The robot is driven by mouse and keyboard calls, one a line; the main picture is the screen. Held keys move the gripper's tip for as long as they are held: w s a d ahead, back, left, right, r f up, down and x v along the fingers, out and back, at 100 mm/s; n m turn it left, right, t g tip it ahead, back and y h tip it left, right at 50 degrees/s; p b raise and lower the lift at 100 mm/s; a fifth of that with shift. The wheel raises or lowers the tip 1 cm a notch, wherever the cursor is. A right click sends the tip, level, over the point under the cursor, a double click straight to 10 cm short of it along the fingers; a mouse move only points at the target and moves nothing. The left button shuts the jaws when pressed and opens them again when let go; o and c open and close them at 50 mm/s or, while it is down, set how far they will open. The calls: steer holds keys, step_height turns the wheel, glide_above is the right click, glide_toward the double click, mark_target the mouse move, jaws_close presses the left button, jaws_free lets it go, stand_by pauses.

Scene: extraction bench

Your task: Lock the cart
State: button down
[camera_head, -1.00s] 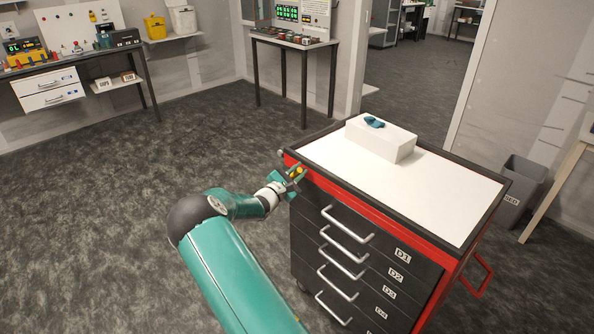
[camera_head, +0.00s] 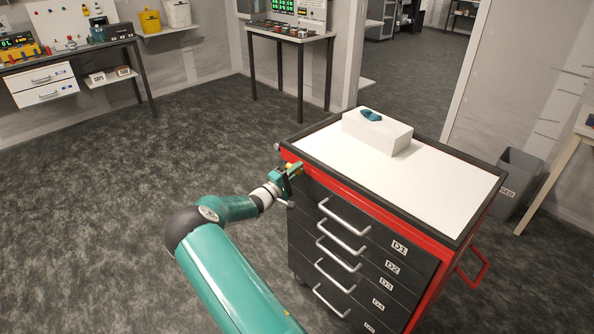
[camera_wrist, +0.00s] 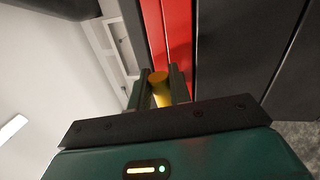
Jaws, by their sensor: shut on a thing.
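The cart (camera_head: 440,182) has a red frame, black drawers and a white top, and stands at the right in the head view. A yellow cylindrical piece (camera_wrist: 160,88) is at the red edge (camera_wrist: 178,30) of the cart, by its upper left front corner. My gripper (camera_wrist: 158,95) is shut on this yellow piece, with one finger on each side of it. In the head view my gripper (camera_head: 291,171) is at that corner, left of the drawer labelled D1 (camera_head: 375,238). The far end of the yellow piece and its marking cannot be made out.
A white box (camera_head: 385,137) with blue gloves (camera_head: 370,115) lies on the cart top. A grey bin (camera_head: 518,180) stands right of the cart. Benches (camera_head: 60,62) line the back wall. The floor left of the cart is clear.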

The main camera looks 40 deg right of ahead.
steer(key=shift+f+m, duration=0.15)
steer(key=shift+m, duration=0.35)
steer(key=c, duration=1.3)
jaws_free()
steer(key=shift+c, duration=0.2)
steer(key=a+f, duration=0.2)
steer(key=a, duration=1.1)
steer(key=shift+s+a+f, duration=0.15)
steer(key=shift+a+f, duration=0.1)
steer(key=shift+f, duration=0.1)
steer(key=shift+r, duration=0.1)
